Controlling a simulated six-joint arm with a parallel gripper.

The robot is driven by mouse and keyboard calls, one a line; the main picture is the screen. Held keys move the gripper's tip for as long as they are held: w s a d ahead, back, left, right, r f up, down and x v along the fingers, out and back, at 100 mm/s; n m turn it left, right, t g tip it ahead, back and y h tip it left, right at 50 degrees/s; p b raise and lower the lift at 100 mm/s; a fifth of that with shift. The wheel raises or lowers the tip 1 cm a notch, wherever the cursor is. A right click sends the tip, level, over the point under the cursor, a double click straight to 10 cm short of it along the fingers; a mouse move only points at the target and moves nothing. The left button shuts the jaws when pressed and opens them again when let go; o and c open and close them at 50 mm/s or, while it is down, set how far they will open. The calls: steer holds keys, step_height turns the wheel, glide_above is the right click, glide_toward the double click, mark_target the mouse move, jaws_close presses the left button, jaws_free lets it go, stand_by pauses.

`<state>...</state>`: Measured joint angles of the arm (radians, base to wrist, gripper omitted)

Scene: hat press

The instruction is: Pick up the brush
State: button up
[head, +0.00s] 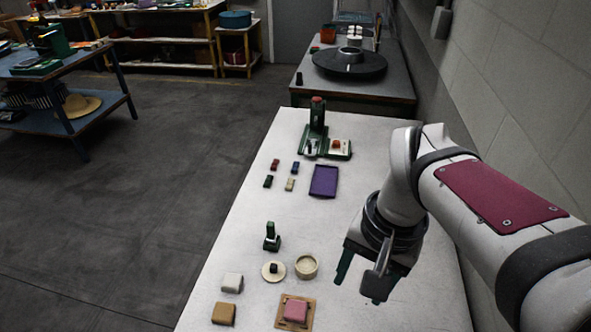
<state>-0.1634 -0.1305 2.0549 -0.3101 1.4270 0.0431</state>
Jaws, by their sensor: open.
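My gripper (358,280) hangs over the right part of the pale table (390,150), with its fingers pointing down and apart. Nothing shows between them. No item can be clearly made out as a brush at this size. Left of the gripper are a small dark green upright tool (271,239), a cream disc with a dark knob (267,277) and a round cream dish (306,266). A pink block (295,311) sits on a wooden board. A white block (231,282) and a tan block (223,314) lie near the left edge. The gripper is apart from all of them.
A green press (317,130) with a red top stands toward the far end. Several small colored blocks and a purple tray (323,181) lie before it. A dark table with a black round plate (349,65) stands beyond. A wall is at right.

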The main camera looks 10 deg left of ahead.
steer(key=w+a+n, duration=0.1)
steer(key=w+a, duration=0.4)
steer(key=w, duration=0.4)
steer(key=n+t+h, duration=0.1)
steer(key=n, duration=0.2)
glide_toward(270, 224)
steer(key=f, duration=0.8)
steer(key=w+f, duration=0.1)
steer(key=f, duration=0.3)
steer(key=shift+f, duration=0.15)
jaws_close()
